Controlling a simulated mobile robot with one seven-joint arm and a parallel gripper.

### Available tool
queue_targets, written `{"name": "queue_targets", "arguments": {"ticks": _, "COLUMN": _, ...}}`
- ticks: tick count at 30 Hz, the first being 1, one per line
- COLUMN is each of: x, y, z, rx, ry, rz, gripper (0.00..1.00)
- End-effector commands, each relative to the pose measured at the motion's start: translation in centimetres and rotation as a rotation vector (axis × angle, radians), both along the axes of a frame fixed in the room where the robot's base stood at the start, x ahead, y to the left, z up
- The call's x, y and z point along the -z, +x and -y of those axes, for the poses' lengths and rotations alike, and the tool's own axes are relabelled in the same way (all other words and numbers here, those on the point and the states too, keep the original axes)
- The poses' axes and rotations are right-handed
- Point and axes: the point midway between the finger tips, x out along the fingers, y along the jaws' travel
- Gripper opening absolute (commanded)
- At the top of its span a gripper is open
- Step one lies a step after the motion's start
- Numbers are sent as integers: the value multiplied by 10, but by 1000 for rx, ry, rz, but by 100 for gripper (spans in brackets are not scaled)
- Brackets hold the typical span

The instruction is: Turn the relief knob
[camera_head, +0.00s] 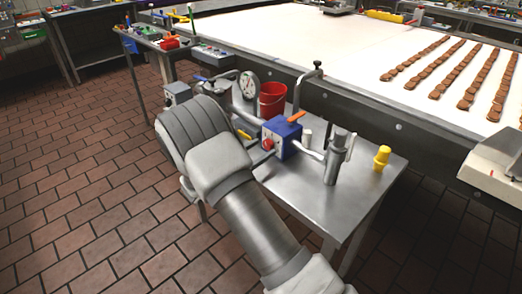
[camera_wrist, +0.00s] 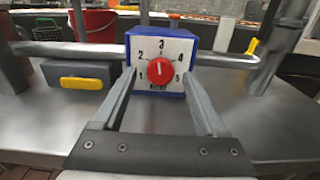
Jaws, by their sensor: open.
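The relief knob is a round red knob (camera_wrist: 160,70) on a white dial face numbered 1 to 5. The dial is on the front of a blue box (camera_wrist: 205,45). The knob's white mark points about straight up, toward 3. My gripper (camera_wrist: 160,82) is open, its two fingers on either side of the knob, with gaps showing between them and it. I cannot tell how far the fingertips reach past the knob. In the head view the blue box (camera_head: 288,141) sits on the pipe line, with my arm in front and to its left.
The steel table (camera_head: 335,207) carries pipes, a pressure gauge (camera_head: 248,85), a red bucket (camera_head: 272,101) and a yellow fitting (camera_head: 382,157). A yellow handle (camera_wrist: 82,83) lies left of the dial in the wrist view. A conveyor (camera_head: 300,38) runs behind.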

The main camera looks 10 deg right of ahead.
Motion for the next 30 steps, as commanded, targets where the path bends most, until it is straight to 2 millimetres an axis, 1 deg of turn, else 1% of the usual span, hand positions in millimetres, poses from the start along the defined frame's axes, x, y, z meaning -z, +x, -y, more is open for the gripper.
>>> {"name": "queue_targets", "arguments": {"ticks": 3, "x": 0, "y": 3, "z": 5, "rx": 1, "ry": 0, "rz": 0, "gripper": 74}}
{"name": "queue_targets", "arguments": {"ticks": 10, "x": 0, "y": 3, "z": 5, "rx": 1, "ry": 1, "rz": 1, "gripper": 74}}
{"name": "queue_targets", "arguments": {"ticks": 11, "x": 0, "y": 3, "z": 5, "rx": 1, "ry": 0, "rz": 0, "gripper": 72}}
{"name": "queue_targets", "arguments": {"ticks": 12, "x": 0, "y": 3, "z": 5, "rx": 1, "ry": 1, "rz": 1, "gripper": 65}}
{"name": "queue_targets", "arguments": {"ticks": 23, "x": 0, "y": 3, "z": 5, "rx": 0, "ry": 0, "rz": 0, "gripper": 0}}
{"name": "queue_targets", "arguments": {"ticks": 30, "x": 0, "y": 3, "z": 4, "rx": 0, "ry": 7, "rz": 10, "gripper": 0}}
